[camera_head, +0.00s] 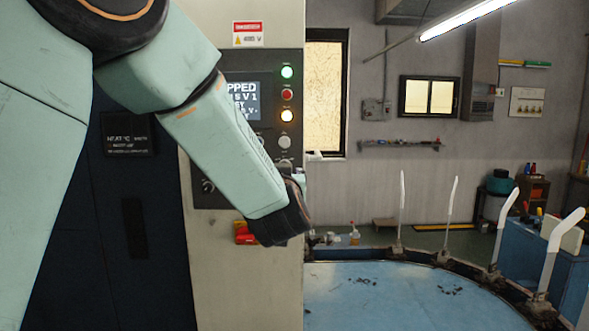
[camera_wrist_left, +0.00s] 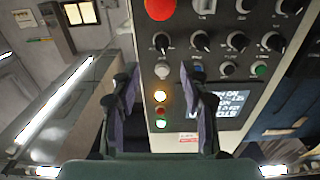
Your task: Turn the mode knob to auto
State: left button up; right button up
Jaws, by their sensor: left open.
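The control panel (camera_head: 233,185) is on the front of a grey cabinet, partly hidden by my left arm. In the left wrist view the panel appears upside down, with a row of black pointer knobs, among them one at the left (camera_wrist_left: 161,43) and one in the middle (camera_wrist_left: 200,42). Their labels are too small to read, so I cannot tell which is the mode knob. My left gripper (camera_wrist_left: 160,74) is open and empty, its fingers facing the panel, apart from the knobs as far as I can tell. In the head view its fingers are mostly hidden behind my wrist. My right gripper is not in view.
A red mushroom button (camera_wrist_left: 160,8) is by the knobs. Yellow (camera_head: 287,115), red (camera_head: 287,94) and green (camera_head: 287,72) lights stand beside a screen (camera_head: 245,100). A round blue table (camera_head: 420,300) with white upright arms is at the right.

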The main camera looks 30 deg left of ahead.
pick_arm(q)
jog(key=p+x, duration=0.2)
jog(key=x, duration=0.6)
jog(key=shift+a+f, duration=0.15)
jog(key=shift+f, duration=0.05)
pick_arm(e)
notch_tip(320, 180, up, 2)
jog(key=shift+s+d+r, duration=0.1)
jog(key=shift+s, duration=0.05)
pick_arm(q)
jog(key=shift+s, duration=0.15)
jog(key=c, duration=0.6)
grip_shut()
